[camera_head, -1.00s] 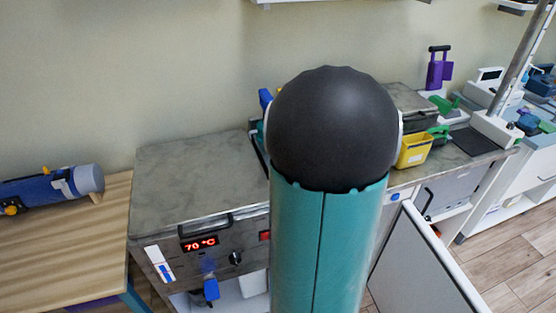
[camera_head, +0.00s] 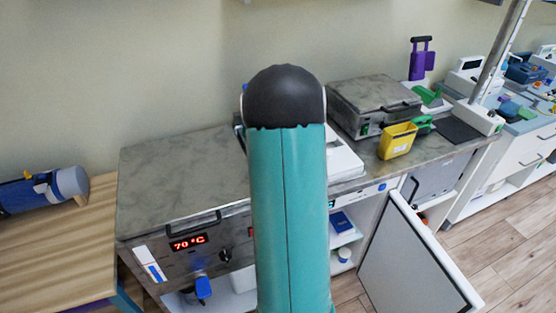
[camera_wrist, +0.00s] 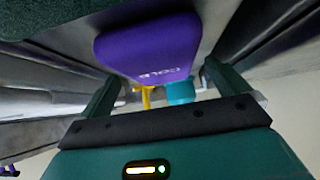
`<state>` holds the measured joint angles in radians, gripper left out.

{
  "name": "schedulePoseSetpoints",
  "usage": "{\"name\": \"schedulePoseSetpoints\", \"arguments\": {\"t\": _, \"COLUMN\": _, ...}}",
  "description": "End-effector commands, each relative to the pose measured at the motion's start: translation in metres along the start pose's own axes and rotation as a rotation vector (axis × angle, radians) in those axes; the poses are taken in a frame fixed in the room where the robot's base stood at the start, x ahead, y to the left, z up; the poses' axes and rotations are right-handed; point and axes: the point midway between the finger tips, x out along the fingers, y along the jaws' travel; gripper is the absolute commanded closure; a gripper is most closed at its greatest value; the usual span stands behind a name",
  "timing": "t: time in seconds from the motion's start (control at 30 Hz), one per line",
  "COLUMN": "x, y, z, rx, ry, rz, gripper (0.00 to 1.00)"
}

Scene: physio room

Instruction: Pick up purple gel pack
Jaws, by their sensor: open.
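The purple gel pack (camera_wrist: 150,45), with pale lettering that looks like "COLD", shows in the upper middle of the wrist view. My gripper (camera_wrist: 160,82) is open, one dark green finger at each side of the picture's middle. The pack lies ahead of the gap between the fingers, close to them; I cannot tell whether they touch it. In the head view my teal arm with its black joint cap stands in front of the worktop and hides the gripper and the pack.
The steel heater unit (camera_head: 175,180) shows 70 °C. A steel box (camera_head: 372,98), a yellow bin (camera_head: 397,142) and a purple handled object (camera_head: 421,62) stand to the right. A cabinet door (camera_head: 410,255) hangs open. A wooden table (camera_head: 60,240) holds a blue roll (camera_head: 40,190).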

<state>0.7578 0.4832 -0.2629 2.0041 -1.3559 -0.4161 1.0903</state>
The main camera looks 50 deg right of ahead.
Motion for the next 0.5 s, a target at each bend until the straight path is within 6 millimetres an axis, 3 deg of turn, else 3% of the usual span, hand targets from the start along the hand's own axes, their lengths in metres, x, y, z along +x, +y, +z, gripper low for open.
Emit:
{"name": "schedulePoseSetpoints", "arguments": {"t": 0.13, "x": 0.0148, "y": 0.0001, "z": 0.0001, "rx": 0.000, "ry": 0.000, "rz": 0.000, "gripper": 0.00}}
{"name": "schedulePoseSetpoints", "arguments": {"t": 0.37, "x": 0.0164, "y": 0.0001, "z": 0.0000, "rx": 0.000, "ry": 0.000, "rz": 0.001, "gripper": 0.00}}
{"name": "schedulePoseSetpoints", "arguments": {"t": 0.5, "x": 0.0163, "y": 0.0002, "z": 0.0000, "rx": 0.000, "ry": 0.000, "rz": 0.001, "gripper": 0.24}}
